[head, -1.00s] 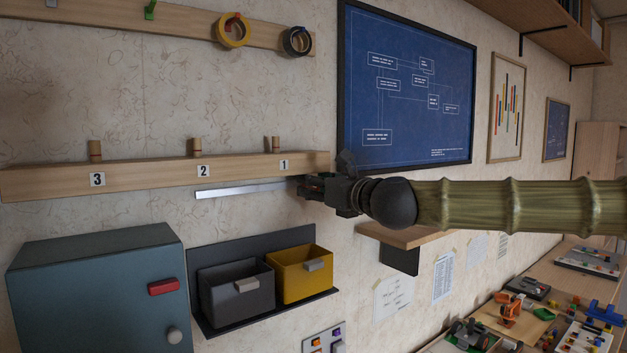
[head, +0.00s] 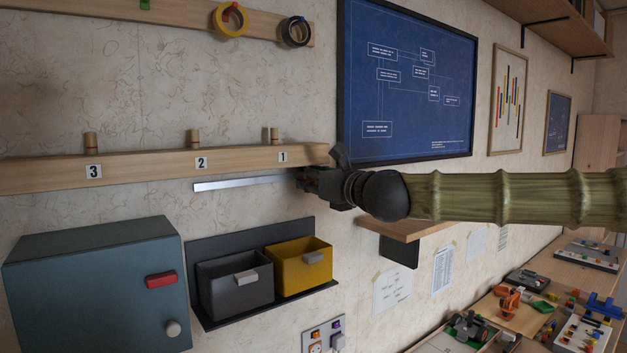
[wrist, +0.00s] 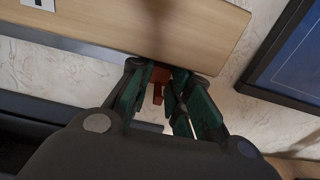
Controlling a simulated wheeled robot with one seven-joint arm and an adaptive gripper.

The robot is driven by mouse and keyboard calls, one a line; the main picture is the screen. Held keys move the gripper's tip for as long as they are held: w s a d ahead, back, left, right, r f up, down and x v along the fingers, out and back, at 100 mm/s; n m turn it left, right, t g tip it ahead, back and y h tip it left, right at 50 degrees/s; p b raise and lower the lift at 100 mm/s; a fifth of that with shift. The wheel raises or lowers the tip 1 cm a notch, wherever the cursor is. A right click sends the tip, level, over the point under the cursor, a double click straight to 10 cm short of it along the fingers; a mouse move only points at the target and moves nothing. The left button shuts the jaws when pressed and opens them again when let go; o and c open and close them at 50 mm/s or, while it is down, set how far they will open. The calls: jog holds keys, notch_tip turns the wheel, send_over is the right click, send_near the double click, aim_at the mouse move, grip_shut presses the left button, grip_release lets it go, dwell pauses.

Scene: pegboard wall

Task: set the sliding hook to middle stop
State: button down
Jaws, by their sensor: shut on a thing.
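The sliding hook (wrist: 158,82) shows in the wrist view as a small red-brown piece between my fingers, below the wooden board's edge. My gripper (wrist: 162,95) is shut on it. In the head view, my gripper (head: 304,180) is at the right end of the silver rail (head: 235,184), right of the number 1 label (head: 283,157), and hides the hook. The middle stop, number 2 (head: 201,162), is farther left on the wooden board (head: 130,168), and number 3 (head: 94,172) is at the left. A wooden peg stands above each number.
A grey bin (head: 240,282) and a yellow bin (head: 303,270) hang below the rail. A blue-grey cabinet (head: 85,280) is at lower left. A framed blueprint (head: 410,85) is right of the board. The rail left of my gripper looks clear.

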aim_at(261, 180)
jog(key=s+a+b, duration=0.1)
jog(key=s+a, duration=0.1)
jog(key=s+a+b, duration=0.2)
jog(key=a, duration=0.1)
jog(key=s+a+b, duration=0.2)
jog(key=a, duration=0.1)
jog(key=shift+s+a, duration=0.15)
jog(key=shift+a, duration=0.1)
jog(key=c, duration=1.3)
grip_release()
jog(key=shift+d, duration=0.1)
jog(key=v, duration=1.2)
